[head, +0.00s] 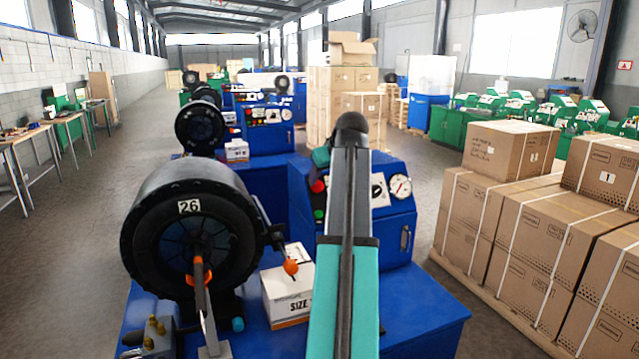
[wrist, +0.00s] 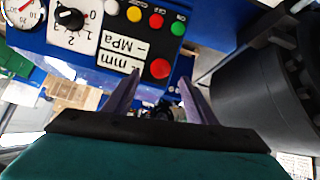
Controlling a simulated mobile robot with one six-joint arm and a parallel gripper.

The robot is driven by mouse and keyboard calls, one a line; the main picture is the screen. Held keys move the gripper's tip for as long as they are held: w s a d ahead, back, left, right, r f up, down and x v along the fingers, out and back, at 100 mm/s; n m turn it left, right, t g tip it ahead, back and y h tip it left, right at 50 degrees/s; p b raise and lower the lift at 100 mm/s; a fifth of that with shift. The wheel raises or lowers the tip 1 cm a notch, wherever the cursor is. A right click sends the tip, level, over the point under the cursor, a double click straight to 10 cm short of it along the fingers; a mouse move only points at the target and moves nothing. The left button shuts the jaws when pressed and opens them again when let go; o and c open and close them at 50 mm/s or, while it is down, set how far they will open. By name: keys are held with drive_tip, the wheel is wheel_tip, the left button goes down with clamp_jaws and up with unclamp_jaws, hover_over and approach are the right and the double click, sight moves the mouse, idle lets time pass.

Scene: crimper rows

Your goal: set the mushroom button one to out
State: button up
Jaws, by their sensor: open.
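The mushroom button is a round red button (wrist: 160,68) on the blue control panel, seen upside down in the wrist view. It also shows in the head view as a red spot (head: 318,186) at the panel's left, beside my arm. I cannot tell whether it is pressed in or out. My gripper (wrist: 159,86) is open and empty, and its two fingers point toward the panel. In the wrist view the button appears between the fingertips, with no contact visible. In the head view my arm covers part of the panel and the fingers are hidden.
The panel carries white, yellow, red and green lamps or buttons (wrist: 156,20), a rotary knob (wrist: 71,18) and a gauge (head: 400,187). A large black crimper head (head: 190,235) stands to the left. A white box (head: 287,290) sits on the blue base; stacked cartons (head: 535,235) stand right.

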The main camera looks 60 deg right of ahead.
sight(318, 186)
drive_tip(key=shift+p+x, duration=0.85)
drive_tip(key=shift+x, duration=2.75)
drive_tip(key=shift+c, duration=0.2)
